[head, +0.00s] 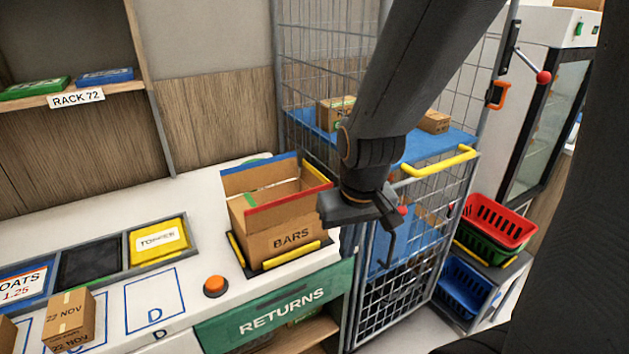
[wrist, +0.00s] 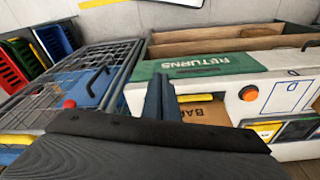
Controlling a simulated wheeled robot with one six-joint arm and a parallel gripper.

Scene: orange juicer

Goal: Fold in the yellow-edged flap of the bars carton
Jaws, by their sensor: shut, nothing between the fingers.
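The bars carton (head: 285,240) stands open-topped on the white counter in the head view. Its yellow-edged flap (head: 316,173) stands up at the carton's right side. A red edge runs along the front, a blue-edged flap (head: 259,175) stands at the back, and a green strip shows inside at the left. My gripper (head: 392,218) is shut and empty, to the right of the carton and apart from it, near the cage trolley. In the wrist view my shut fingers (wrist: 160,90) hide part of the carton (wrist: 205,112); the yellow-edged flap cannot be made out there.
The wire cage trolley (head: 415,265) with a yellow handle stands right of the counter, close to my gripper. An orange button (head: 215,286) and a yellow bin (head: 158,241) lie left of the carton. Red, green and blue baskets (head: 497,222) stand at the far right.

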